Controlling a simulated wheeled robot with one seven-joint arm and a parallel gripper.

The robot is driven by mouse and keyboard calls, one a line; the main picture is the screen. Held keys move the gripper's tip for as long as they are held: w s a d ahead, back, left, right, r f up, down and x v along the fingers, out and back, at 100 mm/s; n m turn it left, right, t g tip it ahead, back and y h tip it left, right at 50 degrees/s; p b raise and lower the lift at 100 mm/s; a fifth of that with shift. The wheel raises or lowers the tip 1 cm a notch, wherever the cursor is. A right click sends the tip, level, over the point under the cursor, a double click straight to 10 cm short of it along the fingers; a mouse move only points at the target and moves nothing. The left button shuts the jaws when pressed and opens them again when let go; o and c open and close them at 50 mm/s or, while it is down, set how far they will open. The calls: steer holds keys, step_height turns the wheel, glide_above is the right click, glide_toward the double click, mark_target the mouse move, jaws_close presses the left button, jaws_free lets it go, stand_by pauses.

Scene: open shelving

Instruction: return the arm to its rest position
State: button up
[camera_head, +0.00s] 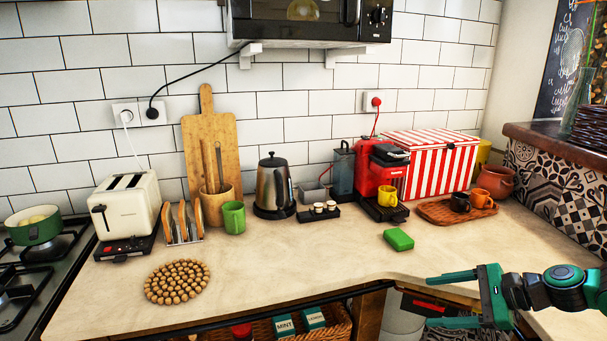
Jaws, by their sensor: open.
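My gripper (452,299) is at the lower right, at the front edge of the counter, its two green fingers spread wide and pointing left. Nothing is between the fingers. My arm reaches in from the right edge of the picture. The nearest loose thing is a green box-like item (398,239), lying on the counter up and to the left of the gripper, apart from it.
On the counter (310,258) stand a toaster (127,205), a green mug (233,217), a kettle (273,186), a red coffee machine (380,175) with a yellow cup (387,196), and a wooden tray (435,212) with cups. A microwave (310,22) hangs above. The front middle is clear.

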steer(key=s+d+r+n+g+h, duration=0.2)
steer(key=s+r+n+h, duration=0.1)
steer(key=s, duration=0.5)
steer(key=s+d+r+n+g+h, duration=0.2)
steer(key=s+n, duration=0.3)
steer(key=s, duration=0.4)
steer(key=s+d+r+n+g+h, duration=0.2)
steer(key=s+d+r+n+h, duration=0.2)
steer(key=s, duration=0.5)
steer(key=shift+d+r+n+g+h, duration=0.2)
steer(key=shift+n+g+h, duration=0.1)
steer(key=shift+n, duration=0.1)
steer(key=shift+w+f, duration=0.25)
steer(key=shift+w, duration=0.45)
